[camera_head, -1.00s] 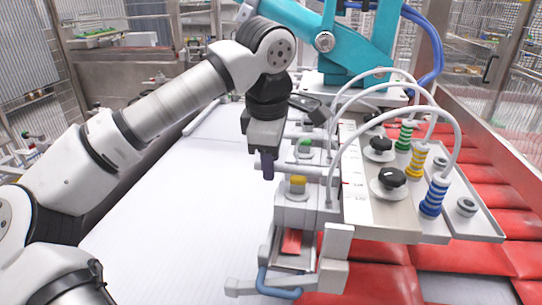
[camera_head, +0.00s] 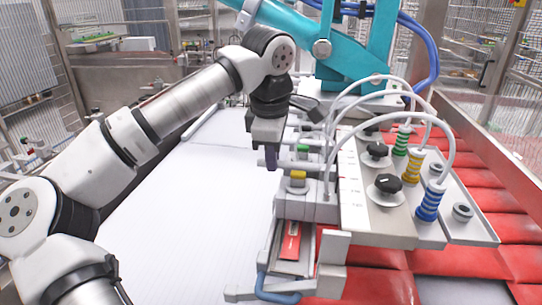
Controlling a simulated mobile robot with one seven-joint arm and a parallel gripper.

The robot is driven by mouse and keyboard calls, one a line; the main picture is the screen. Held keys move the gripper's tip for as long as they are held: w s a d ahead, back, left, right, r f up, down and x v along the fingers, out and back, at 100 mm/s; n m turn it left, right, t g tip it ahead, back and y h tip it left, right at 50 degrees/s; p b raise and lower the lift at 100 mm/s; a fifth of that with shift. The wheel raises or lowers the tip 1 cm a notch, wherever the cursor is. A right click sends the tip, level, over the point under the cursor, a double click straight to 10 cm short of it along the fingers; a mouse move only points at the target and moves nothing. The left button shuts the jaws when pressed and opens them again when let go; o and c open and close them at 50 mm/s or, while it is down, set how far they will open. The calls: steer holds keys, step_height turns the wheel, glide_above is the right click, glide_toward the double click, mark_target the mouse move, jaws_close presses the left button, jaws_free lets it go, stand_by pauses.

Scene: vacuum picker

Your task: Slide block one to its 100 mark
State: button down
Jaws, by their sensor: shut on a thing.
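A grey sliding block with a yellow knob (camera_head: 298,189) sits on the front part of a rail (camera_head: 262,257). A similar block with a green knob (camera_head: 303,151) stands behind it. I cannot read which one is numbered one. My gripper (camera_head: 271,158) points down on the left side of the blocks. It is shut on a thin grey bar that sticks out to the left beside the yellow-knobbed block; the fingers partly hide the grip. A white scale strip (camera_head: 350,185) runs along the right of the blocks. Its marks are too small to read.
White hoses arch over the blocks to blue, yellow and green striped suction cups (camera_head: 428,203) on a metal plate with black knobs (camera_head: 388,184). A teal arm (camera_head: 355,60) stands behind. A white sheet (camera_head: 170,215) lies clear on the left; red cushions (camera_head: 480,165) lie right.

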steer(key=shift+w+r, duration=0.15)
steer(key=c, duration=1.4)
jaws_free()
steer(key=shift+w+d, duration=0.1)
steer(key=shift+o, duration=0.2)
step_height(320, 180, up, 13)
steer(key=s+b, duration=0.1)
steer(key=s, duration=0.1)
steer(key=shift+s+a+r+b, duration=0.2)
steer(key=shift+s+a+b, duration=0.1)
steer(key=shift+s, duration=0.1)
steer(key=shift+f, duration=0.1)
